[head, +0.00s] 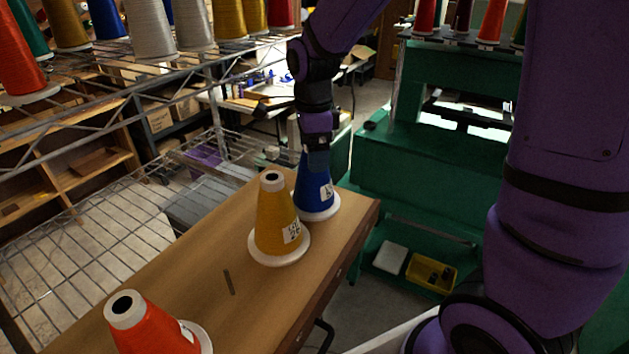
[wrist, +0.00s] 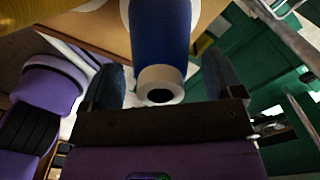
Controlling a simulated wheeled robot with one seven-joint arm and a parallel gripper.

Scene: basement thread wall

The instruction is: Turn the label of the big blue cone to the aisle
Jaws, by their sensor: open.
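The big blue cone (head: 313,194) stands upright on its white base at the far end of the wooden table, with a white label (head: 327,193) on its lower right side. My gripper (head: 317,160) points down over the top of the cone and hides its tip in the head view. In the wrist view, the blue cone (wrist: 162,35) ends in a pale hollow tip between the two fingers of my gripper (wrist: 165,72). The fingers are apart, one on each side, with gaps to the cone. The label does not show in the wrist view.
A yellow cone (head: 275,222) with a label stands close in front of the blue one. An orange-red cone (head: 150,328) stands at the near end of the table (head: 215,260). Wire shelves with cones (head: 150,30) are at left; a green machine (head: 420,165) is at right.

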